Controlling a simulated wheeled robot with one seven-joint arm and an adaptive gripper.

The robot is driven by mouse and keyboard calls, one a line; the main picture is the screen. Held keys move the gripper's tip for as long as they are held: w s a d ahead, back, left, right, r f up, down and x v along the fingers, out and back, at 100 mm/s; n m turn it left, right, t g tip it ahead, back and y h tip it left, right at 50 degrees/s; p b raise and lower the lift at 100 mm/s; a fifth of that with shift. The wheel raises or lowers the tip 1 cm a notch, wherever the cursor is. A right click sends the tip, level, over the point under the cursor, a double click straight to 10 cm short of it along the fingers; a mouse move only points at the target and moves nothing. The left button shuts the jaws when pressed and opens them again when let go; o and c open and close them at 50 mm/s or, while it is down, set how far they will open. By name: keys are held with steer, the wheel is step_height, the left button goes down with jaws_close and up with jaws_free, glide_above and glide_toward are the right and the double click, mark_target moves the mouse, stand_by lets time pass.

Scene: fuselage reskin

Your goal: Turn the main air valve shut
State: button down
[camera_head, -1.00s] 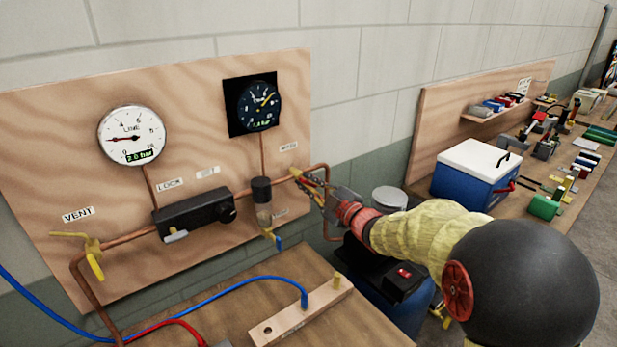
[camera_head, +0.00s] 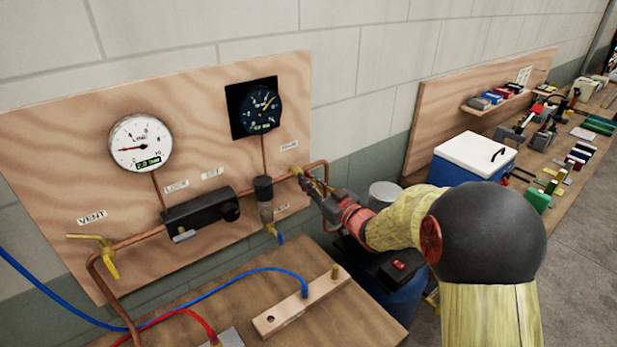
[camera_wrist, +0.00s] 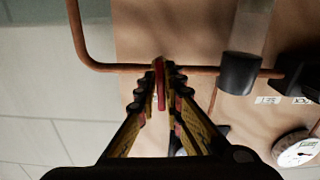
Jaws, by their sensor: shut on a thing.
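The main air valve (camera_head: 295,171) sits at the right end of the copper pipe on the plywood board, by a small label. My gripper (camera_head: 310,184) is at this valve, coming from the right. In the wrist view, my gripper (camera_wrist: 160,85) is shut on a red valve handle (camera_wrist: 161,92), which stands upright in the picture between the two ridged fingers, at the copper pipe. The fingers hide much of the valve body, and the handle's exact angle to the pipe is hard to tell in the head view.
A cylindrical filter (camera_head: 264,191) hangs left of the valve, beside a black lockout block (camera_head: 200,214). A yellow vent valve (camera_head: 105,252) and a white line gauge (camera_head: 140,143) are farther left.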

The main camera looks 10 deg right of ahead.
steer(key=shift+f+m, duration=0.2)
steer(key=shift+m, duration=0.4)
steer(key=c, duration=2)
jaws_free()
steer(key=shift+r, duration=0.15)
steer(key=shift+o, duration=0.2)
steer(key=v, duration=1.2)
steer(key=shift+a, duration=0.1)
